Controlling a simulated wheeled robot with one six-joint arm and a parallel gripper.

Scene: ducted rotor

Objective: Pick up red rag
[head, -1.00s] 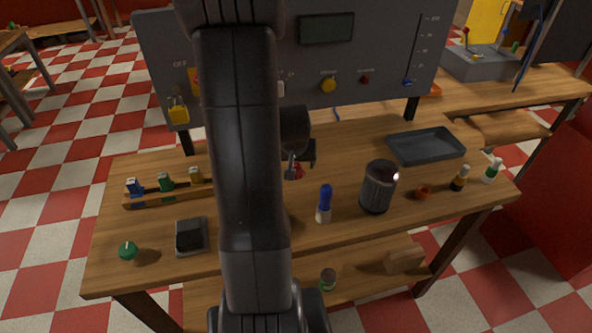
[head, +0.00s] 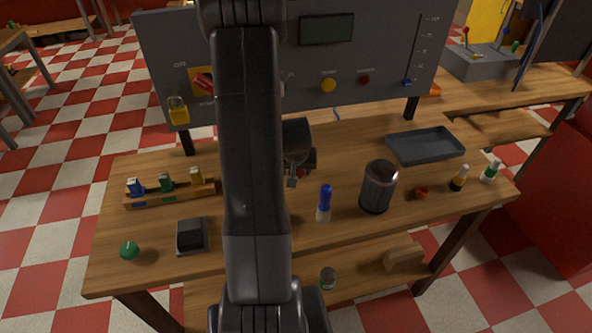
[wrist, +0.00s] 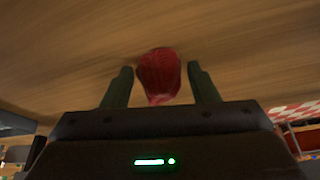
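The red rag (wrist: 158,74) is a crumpled red lump on the wooden tabletop in the wrist view. My gripper (wrist: 160,84) is open, with one dark finger on each side of the rag and a gap on both sides. The rag's near end lies between the fingers and its far part reaches past their tips. In the head view my gripper (head: 293,180) is low over the middle of the table, partly behind my arm. Only a small bit of red (head: 301,173) shows there beside it.
The wooden table (head: 345,150) carries a blue-capped bottle (head: 324,203), a dark metal canister (head: 378,187), a grey tray (head: 426,146) and two small bottles at the right. At the left are a rack of clips (head: 168,192), a dark block (head: 192,235) and a green knob (head: 129,250). A control panel (head: 300,60) rises behind.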

